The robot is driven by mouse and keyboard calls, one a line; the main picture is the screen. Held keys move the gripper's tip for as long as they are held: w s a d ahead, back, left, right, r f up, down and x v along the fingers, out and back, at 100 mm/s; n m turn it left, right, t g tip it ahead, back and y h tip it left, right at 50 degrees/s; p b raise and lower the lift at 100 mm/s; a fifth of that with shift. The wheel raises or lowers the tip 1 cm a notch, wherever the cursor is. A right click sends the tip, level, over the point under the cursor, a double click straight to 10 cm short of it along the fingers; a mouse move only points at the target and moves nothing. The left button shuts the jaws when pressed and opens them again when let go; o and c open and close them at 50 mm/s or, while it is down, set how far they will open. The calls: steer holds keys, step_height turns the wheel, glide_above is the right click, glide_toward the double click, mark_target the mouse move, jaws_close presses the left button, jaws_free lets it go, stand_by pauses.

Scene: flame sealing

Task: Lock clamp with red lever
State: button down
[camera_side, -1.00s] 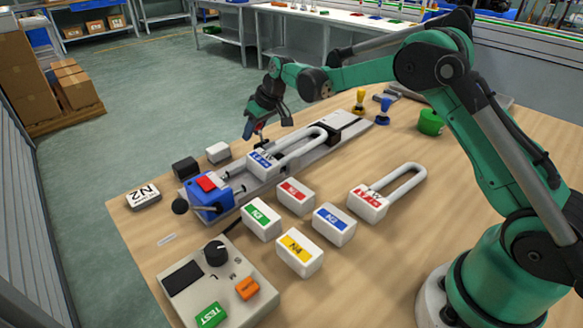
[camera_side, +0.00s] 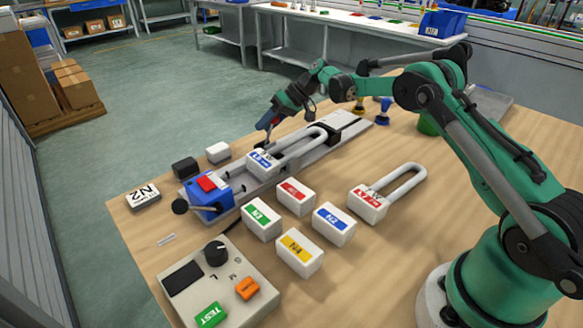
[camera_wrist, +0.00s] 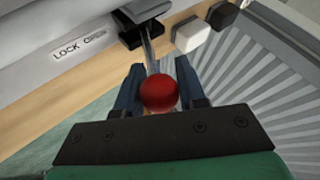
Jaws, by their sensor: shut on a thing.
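The clamp lever has a thin metal shaft (camera_wrist: 149,50) and a red ball knob (camera_wrist: 158,93). In the wrist view the knob sits between the two dark fingers of my gripper (camera_wrist: 160,80), which is shut on the lever. The shaft runs from the knob to a black mount (camera_wrist: 144,22) beside a label beginning "LOCK C" (camera_wrist: 82,42). In the side view my gripper (camera_side: 266,125) is at the far edge of the long grey fixture (camera_side: 345,128), and the knob is largely hidden there. A blue-labelled white block with a U-shaped tube (camera_side: 263,161) lies in the fixture.
A blue unit with a red top (camera_side: 206,196) stands at the fixture's left end. Black (camera_side: 185,167) and white (camera_side: 218,152) blocks are near the lever. Several coloured blocks, a red-labelled U-tube piece (camera_side: 368,203) and a control box (camera_side: 212,285) occupy the front.

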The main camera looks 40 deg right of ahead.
steer(key=shift+d+f, duration=0.1)
steer(key=shift+d, duration=0.1)
stand_by(0.3)
steer(key=c, duration=0.5)
jaws_free()
steer(key=shift+c, duration=0.2)
steer(key=v, duration=0.5)
steer(key=shift+s+d+r, duration=0.15)
steer(key=shift+r, duration=0.1)
